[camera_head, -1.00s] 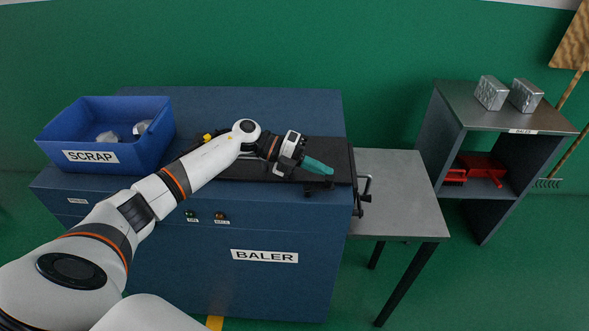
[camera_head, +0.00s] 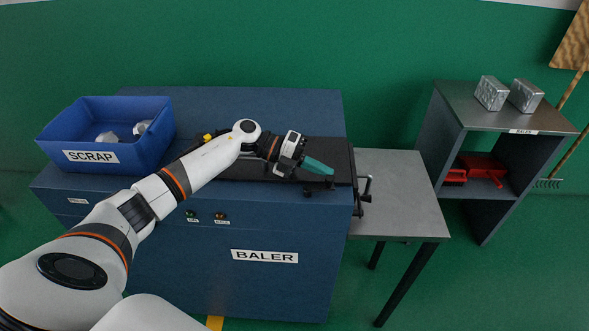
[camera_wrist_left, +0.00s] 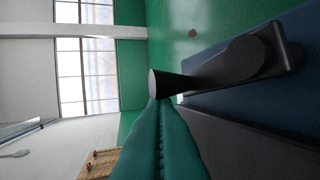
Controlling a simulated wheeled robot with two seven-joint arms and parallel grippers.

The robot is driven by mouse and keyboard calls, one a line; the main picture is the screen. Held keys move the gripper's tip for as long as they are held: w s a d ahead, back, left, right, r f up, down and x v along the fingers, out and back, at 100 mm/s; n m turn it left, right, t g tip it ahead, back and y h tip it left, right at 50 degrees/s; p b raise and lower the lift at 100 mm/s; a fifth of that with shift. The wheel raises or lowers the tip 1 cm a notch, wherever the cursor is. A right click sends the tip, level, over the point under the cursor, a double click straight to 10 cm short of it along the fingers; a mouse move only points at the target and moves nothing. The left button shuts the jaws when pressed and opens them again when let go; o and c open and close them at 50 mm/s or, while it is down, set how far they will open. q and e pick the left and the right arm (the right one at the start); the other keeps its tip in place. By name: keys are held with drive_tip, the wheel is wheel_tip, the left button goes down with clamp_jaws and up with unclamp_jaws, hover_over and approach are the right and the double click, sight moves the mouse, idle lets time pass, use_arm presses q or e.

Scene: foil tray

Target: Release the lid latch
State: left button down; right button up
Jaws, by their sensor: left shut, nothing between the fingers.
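The baler (camera_head: 290,285) is a dark blue machine with a black lid (camera_head: 335,160) on its top. The lid looks shut. A small black latch (camera_head: 318,190) sits at the lid's front edge. My left gripper (camera_head: 320,167), with teal fingers, is shut and empty just above the lid's front right part, close to the latch. In the left wrist view the shut teal fingers (camera_wrist_left: 158,115) point at a black lever (camera_wrist_left: 240,65) with a round end. I cannot tell whether the fingertips touch it. My right gripper is out of view.
A blue scrap bin (camera_head: 90,155) with silvery pieces stands on the baler's left. A crank handle (camera_head: 365,188) sticks out at the baler's right side, beside a grey table (camera_head: 400,190) that is bare. A shelf (camera_head: 490,120) with two silvery blocks stands farther right.

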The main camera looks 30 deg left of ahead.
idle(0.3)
use_arm(q)
wheel_tip(320, 180, up, 10)
drive_tip(key=b, duration=0.1)
drive_tip(key=shift+b, duration=0.3)
idle(0.5)
